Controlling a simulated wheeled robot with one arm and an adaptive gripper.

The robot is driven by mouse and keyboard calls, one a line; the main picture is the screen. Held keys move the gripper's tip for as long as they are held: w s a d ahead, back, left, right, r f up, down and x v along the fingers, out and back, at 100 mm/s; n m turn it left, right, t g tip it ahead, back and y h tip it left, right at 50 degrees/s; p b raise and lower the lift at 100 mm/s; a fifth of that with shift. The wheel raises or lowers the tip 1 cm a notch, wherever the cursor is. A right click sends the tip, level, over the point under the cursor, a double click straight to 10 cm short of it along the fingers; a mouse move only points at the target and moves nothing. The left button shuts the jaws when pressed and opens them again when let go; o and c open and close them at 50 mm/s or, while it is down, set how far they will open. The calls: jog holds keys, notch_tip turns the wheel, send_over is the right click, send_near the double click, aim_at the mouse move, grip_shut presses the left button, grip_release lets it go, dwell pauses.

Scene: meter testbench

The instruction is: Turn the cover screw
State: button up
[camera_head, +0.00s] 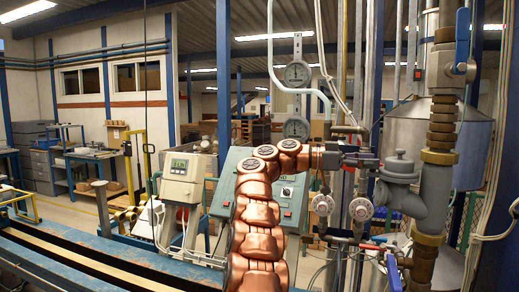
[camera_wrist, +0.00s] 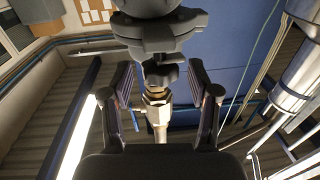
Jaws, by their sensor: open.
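A dark, lobed screw head (camera_wrist: 161,75), which looks like the cover screw, sits under a dark grey rounded body (camera_wrist: 158,35) in the wrist view. A pale metal hex fitting and stem (camera_wrist: 157,108) show below it in the picture. My gripper (camera_wrist: 161,66) is open, with one finger on each side of the screw and visible gaps between. In the head view my gripper (camera_head: 364,160) is at the end of my copper-coloured arm, close to the left of a grey valve body (camera_head: 399,168).
A thick vertical pipe with brass fittings (camera_head: 440,130) and a blue-handled valve (camera_head: 461,45) stand at the right. Two round gauges (camera_head: 297,74) hang behind my arm. A green control panel (camera_head: 228,185) stands behind.

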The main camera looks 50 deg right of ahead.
jog(key=shift+s+a+n+t+h, duration=0.1)
jog(key=shift+n+t+h, duration=1)
jog(key=shift+h, duration=0.2)
jog(key=shift+s+a+n+t+h, duration=0.1)
jog(key=shift+n+t+h, duration=1)
jog(key=shift+h, duration=0.2)
jog(key=shift+n+t+h, duration=0.3)
jog(key=shift+t, duration=0.1)
jog(key=shift+s+f+n+t+h+b, duration=0.1)
jog(key=shift+n+t+h+b, duration=0.35)
jog(key=shift+t+b, duration=0.25)
jog(key=shift+s+f+n+t+h+b, duration=0.1)
jog(key=shift+n+t+h+b, duration=0.25)
jog(key=shift+n+t+b, duration=0.3)
jog(key=shift+w+a+r+n+t+h+b, duration=0.1)
jog(key=shift+a+n+t+h+b, duration=0.15)
jog(key=shift+t+b, duration=0.45)
jog(key=w+a+r+n+t, duration=0.2)
jog(key=w+a+n+t, duration=0.4)
jog(key=w+a+t, duration=0.3)
jog(key=w+a+r+n+t+b, duration=0.1)
jog(key=w+a+n+t, duration=0.5)
jog(key=w, duration=1.2)
jog(key=shift+w+a+r+t+b, duration=0.4)
jog(key=shift+a+t, duration=1.85)
jog(key=shift+a, duration=1.5)
jog(key=shift+s, duration=0.1)
